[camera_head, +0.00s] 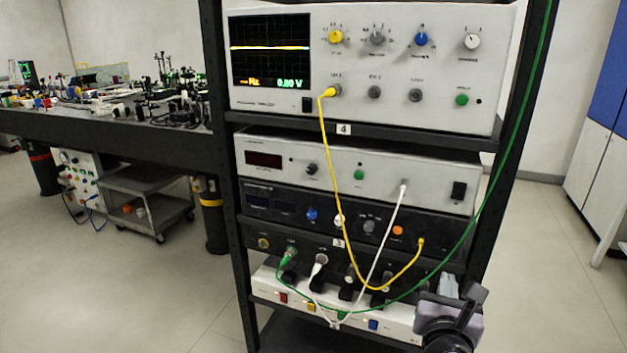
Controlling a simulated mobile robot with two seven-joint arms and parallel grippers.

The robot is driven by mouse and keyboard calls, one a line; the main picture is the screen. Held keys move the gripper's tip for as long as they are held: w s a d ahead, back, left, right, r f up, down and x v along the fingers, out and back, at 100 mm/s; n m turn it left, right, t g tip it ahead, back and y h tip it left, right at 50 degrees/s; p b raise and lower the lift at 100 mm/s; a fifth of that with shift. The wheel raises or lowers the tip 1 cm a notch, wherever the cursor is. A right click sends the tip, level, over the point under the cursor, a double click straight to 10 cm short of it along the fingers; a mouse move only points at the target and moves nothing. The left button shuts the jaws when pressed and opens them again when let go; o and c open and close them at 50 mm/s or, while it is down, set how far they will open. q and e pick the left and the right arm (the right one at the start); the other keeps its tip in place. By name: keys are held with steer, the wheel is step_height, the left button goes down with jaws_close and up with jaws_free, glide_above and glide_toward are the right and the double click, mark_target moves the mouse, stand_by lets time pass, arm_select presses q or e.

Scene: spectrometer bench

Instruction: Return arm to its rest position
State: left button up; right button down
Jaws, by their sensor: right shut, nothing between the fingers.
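My right gripper (449,287) shows at the lower right, in front of the rack's right post and near the right end of the white power strip (392,320). It is shut and empty, and part of it is hidden by its own wrist. I cannot tell whether it touches the rack. My left gripper is not in view.
The black rack (226,190) holds an oscilloscope (402,60) and other instruments below. Yellow (331,180), white (384,243) and green (513,140) cables hang across its front. Open floor (560,270) lies to the right; an optics bench (110,128) stands left.

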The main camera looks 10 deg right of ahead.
steer(key=s+a+f+m+g+y+p, duration=0.1)
steer(key=s+a+f+m+y, duration=0.25)
steer(key=f+m, duration=0.35)
steer(key=s+a+f+m+g+y+p, duration=0.1)
steer(key=s+a+f+m+g+y, duration=0.15)
steer(key=s+f+m+y, duration=0.4)
steer(key=s+a+f+m+y+p, duration=0.1)
steer(key=s+a+f+m, duration=0.3)
steer(key=m, duration=1)
steer(key=shift+s+a+f, duration=0.3)
steer(key=shift+s+f, duration=1.45)
steer(key=shift+s, duration=0.7)
steer(key=shift+g, duration=0.35)
